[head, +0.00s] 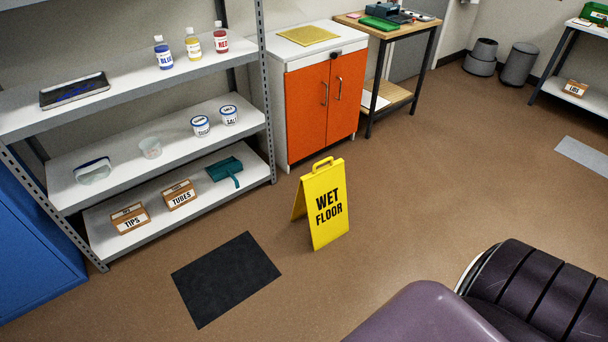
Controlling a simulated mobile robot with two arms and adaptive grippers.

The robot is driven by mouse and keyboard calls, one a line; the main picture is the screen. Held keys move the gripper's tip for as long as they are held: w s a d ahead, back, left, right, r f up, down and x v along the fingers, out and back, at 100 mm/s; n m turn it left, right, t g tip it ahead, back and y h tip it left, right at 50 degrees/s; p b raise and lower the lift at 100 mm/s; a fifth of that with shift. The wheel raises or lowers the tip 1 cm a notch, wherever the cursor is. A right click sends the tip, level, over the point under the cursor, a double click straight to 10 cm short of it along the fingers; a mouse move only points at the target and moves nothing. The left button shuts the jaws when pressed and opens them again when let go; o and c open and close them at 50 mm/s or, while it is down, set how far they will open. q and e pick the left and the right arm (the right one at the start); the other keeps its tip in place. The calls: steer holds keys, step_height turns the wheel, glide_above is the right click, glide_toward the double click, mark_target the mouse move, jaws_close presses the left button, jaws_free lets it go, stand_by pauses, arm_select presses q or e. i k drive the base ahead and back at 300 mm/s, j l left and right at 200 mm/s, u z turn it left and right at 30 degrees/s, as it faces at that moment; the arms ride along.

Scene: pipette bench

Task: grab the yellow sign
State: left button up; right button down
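The yellow sign (326,205) is a folding A-frame floor sign with a handle at its top and the black words "WET FLOOR". It stands upright on the brown floor, in front of the orange cabinet and right of the shelf. Neither of my grippers shows in the head view. Nothing touches or hides the sign's front.
A grey shelf rack (158,136) with bottles, tubs and boxes stands at the left. An orange-doored cabinet (320,104) and a wooden-topped table (400,27) stand behind the sign. A black mat (225,278) lies in front. Brown floor is open to the right.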

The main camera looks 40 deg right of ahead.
mark_target(321, 194)
steer(key=i+z, duration=0.5)
steer(key=i+j+z, duration=0.25)
steer(key=z, duration=0.25)
steer(key=i+j+z, duration=0.3)
steer(key=z, duration=0.2)
